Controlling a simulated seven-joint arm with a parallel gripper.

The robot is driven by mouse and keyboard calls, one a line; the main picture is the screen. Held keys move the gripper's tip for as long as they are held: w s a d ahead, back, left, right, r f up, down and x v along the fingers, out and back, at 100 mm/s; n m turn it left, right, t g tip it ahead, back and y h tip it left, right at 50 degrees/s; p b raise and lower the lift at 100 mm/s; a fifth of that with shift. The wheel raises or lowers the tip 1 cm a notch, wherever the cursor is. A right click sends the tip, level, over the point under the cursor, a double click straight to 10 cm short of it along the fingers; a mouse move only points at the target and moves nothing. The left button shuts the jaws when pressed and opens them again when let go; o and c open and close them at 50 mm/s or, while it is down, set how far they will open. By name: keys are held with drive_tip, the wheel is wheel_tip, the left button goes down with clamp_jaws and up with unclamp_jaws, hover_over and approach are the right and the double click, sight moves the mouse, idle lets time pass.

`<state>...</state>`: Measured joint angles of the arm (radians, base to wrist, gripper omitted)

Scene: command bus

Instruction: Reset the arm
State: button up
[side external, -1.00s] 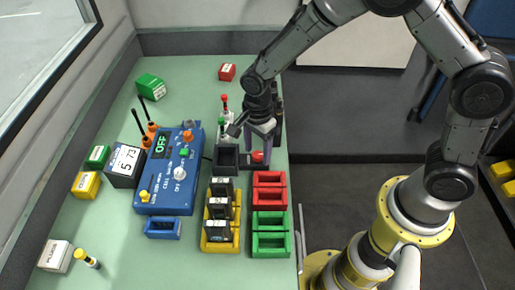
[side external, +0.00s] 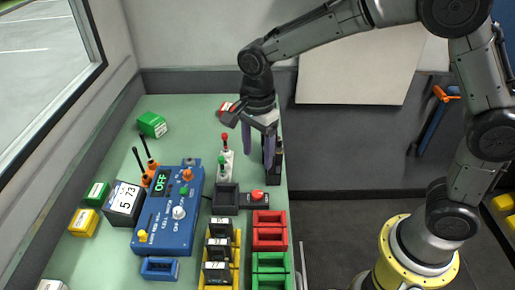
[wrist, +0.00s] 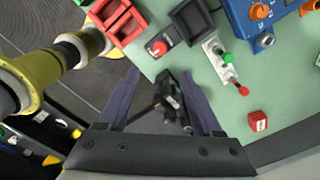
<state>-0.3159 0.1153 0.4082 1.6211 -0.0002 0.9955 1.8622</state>
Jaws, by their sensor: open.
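My gripper (side external: 257,165) is open with purple fingers. It hangs above the far right part of the green table, up and beyond the red button (side external: 257,195). In the wrist view the gripper (wrist: 160,75) shows nothing clasped. A black upright object (side external: 278,158) stands at the right table edge, partly hidden by a finger. It also appears between the fingers in the wrist view (wrist: 170,92), below them. The blue control box (side external: 168,222) has knobs, a green button and a display reading OFF.
A white switch block (side external: 226,166) with red and green tops stands left of my gripper. A dark grey tray (side external: 225,199), red bins (side external: 269,231), green bins (side external: 269,270) and a yellow rack (side external: 208,283) line the right side. A red block (wrist: 258,121) lies at the back.

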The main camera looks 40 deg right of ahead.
drive_tip(key=shift+r, duration=0.25)
drive_tip(key=s+d+r+n+t, duration=0.1)
drive_tip(key=s+d+r+t, duration=0.1)
drive_tip(key=s+d+r, duration=0.4)
drive_tip(key=s+d+r+n+t, duration=0.1)
drive_tip(key=s+d+r+t, duration=0.15)
drive_tip(key=r, duration=0.45)
drive_tip(key=s+d+f+n, duration=0.2)
drive_tip(key=s+n, duration=0.4)
drive_tip(key=n, duration=0.2)
drive_tip(key=s+d+f+n+t, duration=0.1)
drive_tip(key=s+d+f+n, duration=0.1)
drive_tip(key=s+n, duration=0.5)
drive_tip(key=shift+n, duration=0.4)
drive_tip(key=shift+r, duration=0.1)
idle(0.5)
